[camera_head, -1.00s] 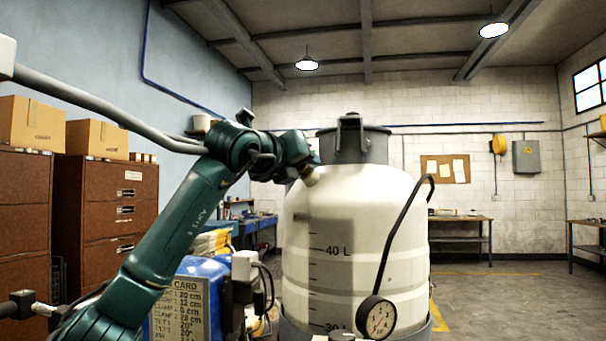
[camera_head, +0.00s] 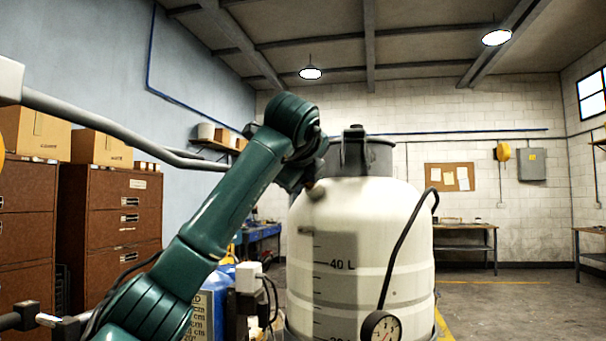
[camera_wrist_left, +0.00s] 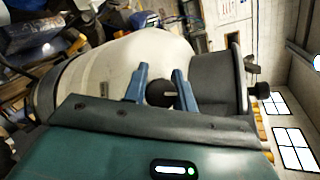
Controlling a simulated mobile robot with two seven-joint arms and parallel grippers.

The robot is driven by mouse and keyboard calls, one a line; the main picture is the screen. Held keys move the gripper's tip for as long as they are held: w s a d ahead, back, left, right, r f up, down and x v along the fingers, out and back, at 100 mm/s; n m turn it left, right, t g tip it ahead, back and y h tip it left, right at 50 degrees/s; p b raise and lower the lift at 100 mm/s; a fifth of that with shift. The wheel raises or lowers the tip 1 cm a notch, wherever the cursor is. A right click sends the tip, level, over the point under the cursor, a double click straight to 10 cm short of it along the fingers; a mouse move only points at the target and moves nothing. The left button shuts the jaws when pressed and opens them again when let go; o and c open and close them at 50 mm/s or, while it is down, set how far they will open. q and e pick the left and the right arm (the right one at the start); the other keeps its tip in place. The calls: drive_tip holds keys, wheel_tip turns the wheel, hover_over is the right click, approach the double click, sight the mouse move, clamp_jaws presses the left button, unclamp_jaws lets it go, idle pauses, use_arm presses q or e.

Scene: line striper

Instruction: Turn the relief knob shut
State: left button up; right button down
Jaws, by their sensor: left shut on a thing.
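The tank (camera_head: 360,235) is a big cream vessel with a dark grey lid (camera_head: 368,157) and volume marks on its side. My left arm reaches to the tank's upper left shoulder. In the left wrist view, a dark round knob (camera_wrist_left: 160,93) sits between the two blue fingers of my left gripper (camera_wrist_left: 161,75), close to the tank wall (camera_wrist_left: 115,65). The gripper is shut on this knob. In the head view the fingers and the knob are mostly hidden behind my own wrist. My right gripper does not show.
A pressure gauge (camera_head: 381,327) on a black hose hangs at the tank's front right. Brown cabinets (camera_head: 112,208) with cardboard boxes (camera_head: 101,148) stand at the left. A workbench (camera_head: 464,228) stands at the back right. The floor (camera_head: 510,310) right of the tank is clear.

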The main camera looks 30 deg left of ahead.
use_arm(q)
drive_tip(key=shift+n+g, duration=0.4)
drive_tip(key=shift+n, duration=0.1)
drive_tip(key=o, duration=1)
drive_tip(key=b+v, duration=0.3)
drive_tip(key=v, duration=1)
drive_tip(key=shift+d, duration=0.15)
